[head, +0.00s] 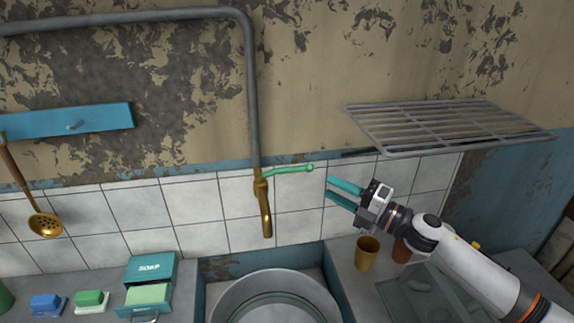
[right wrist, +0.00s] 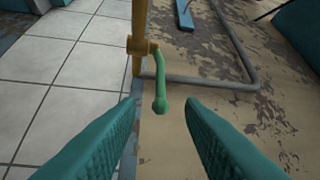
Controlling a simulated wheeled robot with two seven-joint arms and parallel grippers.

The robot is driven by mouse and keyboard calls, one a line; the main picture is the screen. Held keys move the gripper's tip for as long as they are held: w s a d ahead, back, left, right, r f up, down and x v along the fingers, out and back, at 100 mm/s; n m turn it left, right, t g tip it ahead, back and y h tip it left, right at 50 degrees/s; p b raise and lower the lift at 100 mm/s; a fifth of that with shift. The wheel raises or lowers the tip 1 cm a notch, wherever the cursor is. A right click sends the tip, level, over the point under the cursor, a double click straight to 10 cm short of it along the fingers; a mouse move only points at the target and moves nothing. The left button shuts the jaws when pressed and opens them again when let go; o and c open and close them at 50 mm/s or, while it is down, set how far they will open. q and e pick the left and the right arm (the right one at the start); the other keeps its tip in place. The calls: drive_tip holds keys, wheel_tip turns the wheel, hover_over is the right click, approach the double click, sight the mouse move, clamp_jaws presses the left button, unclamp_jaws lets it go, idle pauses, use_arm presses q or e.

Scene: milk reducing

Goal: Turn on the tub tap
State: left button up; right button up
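The brass tub tap (head: 265,207) hangs from a grey pipe on the tiled wall above a round metal tub (head: 272,290). Its green lever handle (head: 288,170) sticks out to the right, ending in a rounded knob. My right gripper (head: 330,188) is open and empty, just right of the knob, with teal fingers pointing left toward it. In the right wrist view the handle (right wrist: 160,88) lies ahead between the two spread fingers (right wrist: 160,108), its knob close to the fingertip line, and the tap body (right wrist: 139,45) shows beyond. No contact is visible. My left gripper is not in view.
A wire rack (head: 445,125) juts from the wall above my right arm. A brown cup (head: 367,254) and a reddish cup (head: 402,251) stand below the gripper. A soap box (head: 151,268) and sponges (head: 91,300) sit left of the tub. A ladle (head: 45,223) hangs at left.

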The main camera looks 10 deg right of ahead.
sight(294, 170)
drive_tip(key=x, duration=0.1)
drive_tip(key=p+x, duration=0.1)
drive_tip(key=x, duration=0.1)
drive_tip(key=p+x, duration=0.1)
drive_tip(key=x, duration=0.1)
drive_tip(key=shift+s+r, duration=0.1)
drive_tip(key=shift+r, duration=0.2)
drive_tip(key=p+x, duration=0.1)
drive_tip(key=x, duration=0.4)
drive_tip(key=shift+a+f+p, duration=0.1)
drive_tip(key=shift+a+p, duration=0.1)
drive_tip(key=shift+p, duration=0.1)
drive_tip(key=shift+w+a, duration=0.35)
drive_tip(key=shift+w, duration=0.15)
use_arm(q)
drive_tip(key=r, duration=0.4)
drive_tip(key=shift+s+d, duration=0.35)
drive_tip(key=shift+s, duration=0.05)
use_arm(e)
drive_tip(key=shift+f, duration=0.1)
clamp_jaws()
